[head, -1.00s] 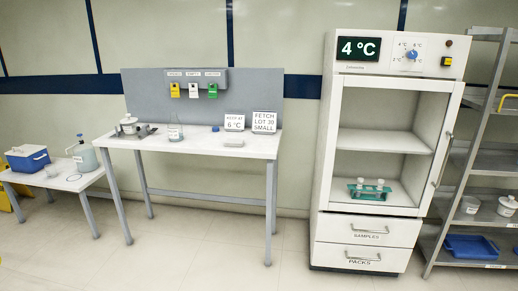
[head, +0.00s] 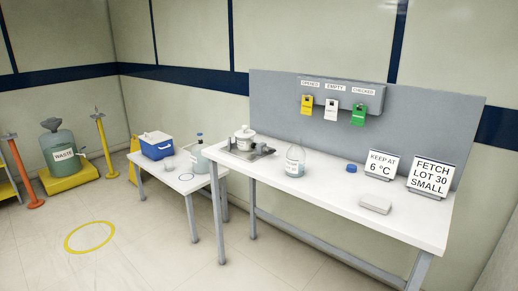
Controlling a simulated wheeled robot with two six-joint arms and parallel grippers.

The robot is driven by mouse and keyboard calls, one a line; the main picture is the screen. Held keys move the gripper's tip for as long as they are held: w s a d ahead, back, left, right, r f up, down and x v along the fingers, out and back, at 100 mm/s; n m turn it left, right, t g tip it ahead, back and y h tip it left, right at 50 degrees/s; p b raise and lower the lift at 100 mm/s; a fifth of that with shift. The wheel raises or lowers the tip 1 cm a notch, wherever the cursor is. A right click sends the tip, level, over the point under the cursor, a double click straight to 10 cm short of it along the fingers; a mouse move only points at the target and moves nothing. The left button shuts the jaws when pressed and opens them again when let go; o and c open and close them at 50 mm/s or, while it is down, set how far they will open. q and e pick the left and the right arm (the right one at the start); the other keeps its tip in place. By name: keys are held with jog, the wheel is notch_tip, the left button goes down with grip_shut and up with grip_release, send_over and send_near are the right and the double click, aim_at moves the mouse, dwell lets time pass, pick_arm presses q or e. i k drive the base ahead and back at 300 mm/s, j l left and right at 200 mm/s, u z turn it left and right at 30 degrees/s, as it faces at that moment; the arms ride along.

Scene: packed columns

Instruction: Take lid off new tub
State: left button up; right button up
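A white lidded tub (head: 243,140) stands at the left end of the white bench, with its lid (head: 243,131) on. It is on or right behind a dark grey metal tray or plate (head: 262,153) that also bears small grey pieces; I cannot tell which. The frames do not show whether this is the new tub. Neither of my grippers is in the head view.
A side table (head: 185,181) bears a blue cooler (head: 157,145) and a jug (head: 199,156). Floor in front is clear.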

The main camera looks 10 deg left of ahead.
aim_at(244, 134)
jog(key=i+j+u, duration=0.2)
jog(key=i+u, duration=1.05)
jog(key=i+l, duration=0.05)
jog(key=i, duration=0.05)
